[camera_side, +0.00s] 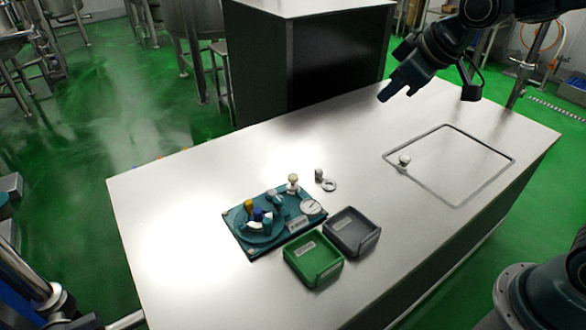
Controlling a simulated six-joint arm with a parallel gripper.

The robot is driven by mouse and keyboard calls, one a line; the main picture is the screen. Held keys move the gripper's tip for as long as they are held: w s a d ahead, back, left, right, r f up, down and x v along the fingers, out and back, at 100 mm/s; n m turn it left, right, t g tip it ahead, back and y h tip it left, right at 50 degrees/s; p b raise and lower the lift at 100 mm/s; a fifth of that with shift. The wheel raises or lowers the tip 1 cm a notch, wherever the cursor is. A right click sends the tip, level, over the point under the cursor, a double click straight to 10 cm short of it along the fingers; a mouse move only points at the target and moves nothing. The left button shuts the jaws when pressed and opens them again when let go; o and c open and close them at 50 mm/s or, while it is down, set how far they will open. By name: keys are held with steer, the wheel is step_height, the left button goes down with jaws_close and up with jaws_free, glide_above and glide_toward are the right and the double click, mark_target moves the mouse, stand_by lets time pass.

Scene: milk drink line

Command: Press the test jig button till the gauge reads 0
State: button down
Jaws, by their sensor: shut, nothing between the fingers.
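The test jig (285,236) is a teal plate on the steel table, left of the middle. A round white gauge (311,207) sits at its right end; its reading is too small to make out. A cream-topped knob (293,179) stands at the jig's back edge; I cannot tell whether it is the button. A round teal part on the jig's left carries yellow, dark blue and white pieces (258,218). My gripper (383,98) is shut and empty, above the table's back part, well up and right of the jig and apart from it.
A green tray (300,270) and a grey tray (368,243) stand before the jig. A small metal piece (319,174) and a ring (329,185) lie behind it. The table between is clear.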

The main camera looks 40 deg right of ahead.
steer(key=w+a+f+n, duration=0.2)
steer(key=w+f, duration=0.2)
steer(key=w, duration=0.4)
steer(key=n+t+y, duration=0.2)
steer(key=n, duration=0.3)
glide_above(275, 193)
step_height(275, 193, down, 24)
steer(key=shift+r, duration=0.25)
steer(key=shift+f, duration=0.15)
steer(key=shift+f, duration=4.2)
